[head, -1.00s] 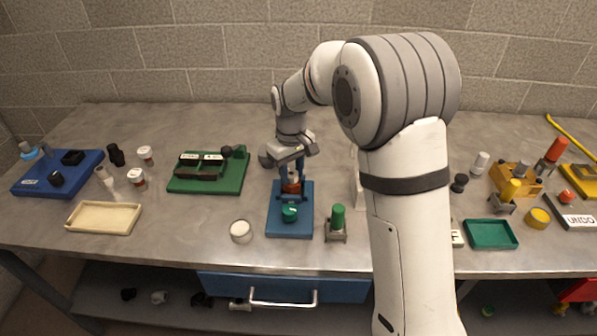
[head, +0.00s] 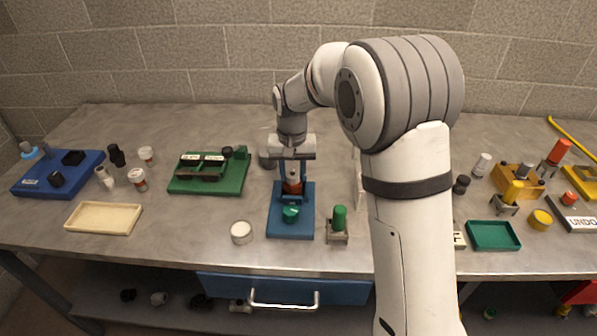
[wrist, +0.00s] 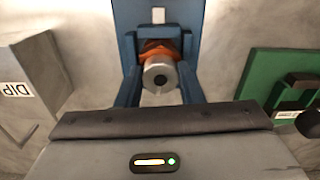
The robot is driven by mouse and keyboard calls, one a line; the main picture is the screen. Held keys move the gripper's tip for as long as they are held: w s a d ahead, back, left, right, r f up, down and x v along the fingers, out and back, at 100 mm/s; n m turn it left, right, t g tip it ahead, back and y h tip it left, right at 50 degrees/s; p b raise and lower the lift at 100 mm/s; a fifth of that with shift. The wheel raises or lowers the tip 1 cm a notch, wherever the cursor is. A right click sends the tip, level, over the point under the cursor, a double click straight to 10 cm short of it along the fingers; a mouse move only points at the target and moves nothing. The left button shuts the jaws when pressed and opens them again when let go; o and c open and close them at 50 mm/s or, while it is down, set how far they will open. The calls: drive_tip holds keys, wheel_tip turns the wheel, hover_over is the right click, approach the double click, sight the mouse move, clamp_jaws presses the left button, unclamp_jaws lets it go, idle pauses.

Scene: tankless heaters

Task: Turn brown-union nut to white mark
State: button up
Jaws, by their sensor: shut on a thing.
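The brown-orange union nut (head: 293,187) sits on the blue stand (head: 278,226). In the wrist view, the nut (wrist: 152,46) shows behind a grey round pipe end (wrist: 160,75) with a small notch at its lower edge. My gripper (head: 292,181) reaches down from above. A small white mark (wrist: 158,15) shows on the blue plate beyond the nut. The nut's far side is hidden, and I cannot make out a mark on it.
A green knob (head: 290,214) is at the front of the blue stand. A green-capped fitting (head: 339,219) stands close right, a white round cap (head: 241,232) front left. A green board (head: 235,183) lies to the left. A grey block labelled DIP (wrist: 25,95) shows in the wrist view.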

sight(293, 174)
idle(0.4)
drive_tip(key=o, duration=1)
drive_tip(key=shift+r, duration=3.9)
